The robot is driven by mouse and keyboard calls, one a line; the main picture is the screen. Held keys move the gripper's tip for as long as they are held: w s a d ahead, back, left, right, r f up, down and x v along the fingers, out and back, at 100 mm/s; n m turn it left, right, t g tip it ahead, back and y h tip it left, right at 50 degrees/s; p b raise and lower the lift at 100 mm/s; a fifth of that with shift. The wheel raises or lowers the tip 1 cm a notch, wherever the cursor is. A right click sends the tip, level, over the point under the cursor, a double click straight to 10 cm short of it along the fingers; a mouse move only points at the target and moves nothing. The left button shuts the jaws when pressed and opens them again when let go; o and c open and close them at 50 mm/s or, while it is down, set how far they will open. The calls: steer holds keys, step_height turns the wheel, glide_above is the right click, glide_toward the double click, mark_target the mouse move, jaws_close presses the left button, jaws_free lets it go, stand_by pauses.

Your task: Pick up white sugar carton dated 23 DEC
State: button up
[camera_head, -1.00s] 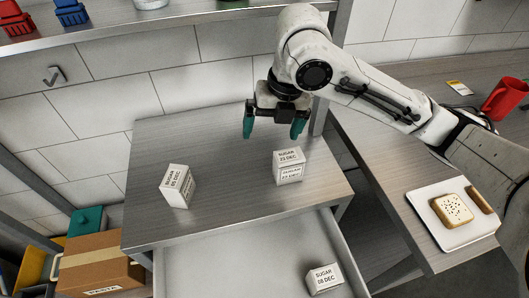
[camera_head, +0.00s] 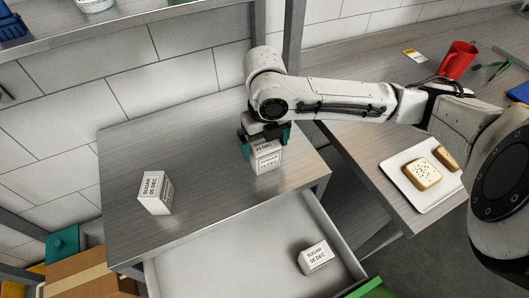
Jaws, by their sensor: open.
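The white sugar carton dated 23 DEC (camera_head: 266,160) stands on the grey metal tabletop (camera_head: 215,205), near its right side. My gripper (camera_head: 264,143) is right over this carton, with its teal fingers at the left and right of the carton's upper part. The jaws are open; whether a finger touches the carton I cannot tell. A second white sugar carton (camera_head: 156,192), labelled 05 DEC, stands at the left of the tabletop. A third sugar carton (camera_head: 314,257), labelled 05 DEC, lies in the open drawer (camera_head: 220,270) below.
A white board (camera_head: 434,200) with bread (camera_head: 422,174) lies on the right counter, with a red mug (camera_head: 457,60) farther back. A shelf (camera_head: 150,37) runs above at the left. A cardboard box (camera_head: 85,276) stands at lower left.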

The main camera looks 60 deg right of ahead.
steer(key=shift+f, duration=1.2)
steer(key=shift+c, duration=0.5)
steer(key=c, duration=1)
steer(key=shift+o, duration=0.2)
steer(key=shift+r, duration=0.15)
